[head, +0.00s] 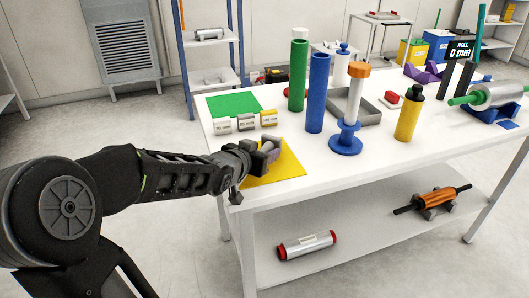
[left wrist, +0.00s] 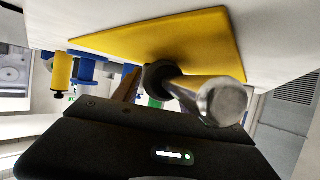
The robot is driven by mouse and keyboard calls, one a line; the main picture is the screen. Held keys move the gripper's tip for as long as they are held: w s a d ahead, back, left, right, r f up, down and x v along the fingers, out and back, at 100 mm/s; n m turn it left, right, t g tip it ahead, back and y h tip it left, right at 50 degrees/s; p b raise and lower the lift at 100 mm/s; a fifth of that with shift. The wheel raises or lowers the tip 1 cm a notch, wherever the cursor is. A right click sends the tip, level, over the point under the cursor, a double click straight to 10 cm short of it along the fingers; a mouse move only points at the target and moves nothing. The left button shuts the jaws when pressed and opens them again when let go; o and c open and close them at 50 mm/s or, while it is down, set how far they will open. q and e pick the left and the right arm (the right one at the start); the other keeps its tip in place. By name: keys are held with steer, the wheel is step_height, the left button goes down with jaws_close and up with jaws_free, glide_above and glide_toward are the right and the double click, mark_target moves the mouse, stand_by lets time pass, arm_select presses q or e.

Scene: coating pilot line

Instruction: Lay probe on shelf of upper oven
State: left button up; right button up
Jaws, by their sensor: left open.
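The probe (left wrist: 195,95) shows in the left wrist view as a metal cylinder with a rounded end and a dark collar, over the yellow mat (left wrist: 120,42). In the head view the mat (head: 288,167) lies at the table's near left corner, and only a small greyish part of the probe (head: 271,153) shows at my fingers. My left gripper (head: 264,150) is open, low over the mat and right at the probe. I cannot tell whether a finger touches it. My right gripper and the upper oven are not in view.
The white table (head: 400,160) holds a green cylinder (head: 298,75), a blue cylinder (head: 317,92), a blue stand (head: 346,138) with a white column, and a yellow bottle (head: 408,115). Rollers (head: 306,244) lie on the lower shelf.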

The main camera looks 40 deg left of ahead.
arm_select(q)
steer(key=shift+w+a+f, duration=0.1)
steer(key=shift+w+f, duration=0.1)
steer(key=shift+w, duration=0.25)
steer(key=shift+c, duration=0.3)
jaws_close()
stand_by(0.4)
